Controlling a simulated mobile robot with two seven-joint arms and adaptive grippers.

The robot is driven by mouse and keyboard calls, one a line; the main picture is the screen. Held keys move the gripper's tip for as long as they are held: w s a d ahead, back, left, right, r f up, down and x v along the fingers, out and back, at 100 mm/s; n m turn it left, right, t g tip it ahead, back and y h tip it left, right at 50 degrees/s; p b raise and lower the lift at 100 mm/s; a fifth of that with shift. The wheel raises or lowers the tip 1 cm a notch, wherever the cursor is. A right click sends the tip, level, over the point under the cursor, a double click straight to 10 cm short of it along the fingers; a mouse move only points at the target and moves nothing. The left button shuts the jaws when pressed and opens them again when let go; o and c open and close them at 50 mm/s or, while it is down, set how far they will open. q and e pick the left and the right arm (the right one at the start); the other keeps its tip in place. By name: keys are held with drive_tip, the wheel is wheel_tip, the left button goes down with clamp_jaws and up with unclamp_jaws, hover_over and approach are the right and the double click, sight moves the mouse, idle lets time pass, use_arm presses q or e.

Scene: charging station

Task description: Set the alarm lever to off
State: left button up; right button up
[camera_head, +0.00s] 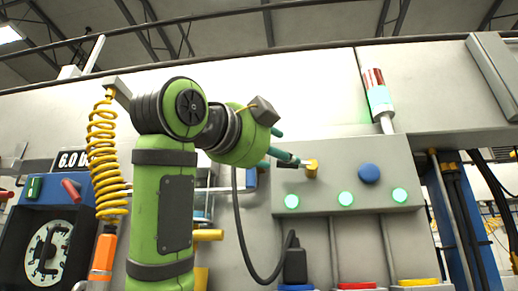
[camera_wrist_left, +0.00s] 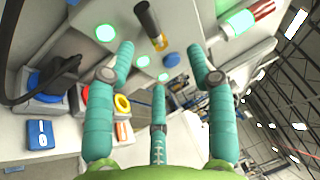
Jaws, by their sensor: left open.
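The alarm lever (camera_head: 312,168) sits on a grey panel box (camera_head: 340,155), its yellow base showing and its dark handle partly hidden by my gripper. In the left wrist view the lever's black handle (camera_wrist_left: 147,18) and yellow base lie beyond the fingers, near the top. My left gripper (camera_head: 288,160), with teal fingers, is just left of the lever's base. In its wrist view the left gripper (camera_wrist_left: 160,85) has its fingers spread, with nothing held between them. Contact with the handle cannot be told. My right gripper is not seen.
A blue button (camera_head: 369,174) is right of the lever, above several lit green lamps (camera_head: 345,198). A red, white and green signal tower (camera_head: 377,98) stands above the box. A black plug (camera_head: 295,262) and coloured sockets are below. A coiled yellow hose (camera_head: 104,150) hangs at left.

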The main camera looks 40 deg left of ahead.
sight(287, 166)
use_arm(q)
drive_tip(key=shift+m+g, duration=0.4)
drive_tip(key=w+a+p, duration=0.1)
drive_tip(key=w, duration=0.1)
drive_tip(key=w+p, duration=0.1)
drive_tip(key=w, duration=0.1)
drive_tip(key=w+a+p, duration=0.1)
drive_tip(key=w, duration=0.1)
drive_tip(key=shift+a+r+p, duration=0.3)
drive_tip(key=shift+a+p, duration=0.05)
drive_tip(key=shift+w+a, duration=0.2)
drive_tip(key=shift+w, duration=0.25)
drive_tip(key=shift+s+d, duration=0.1)
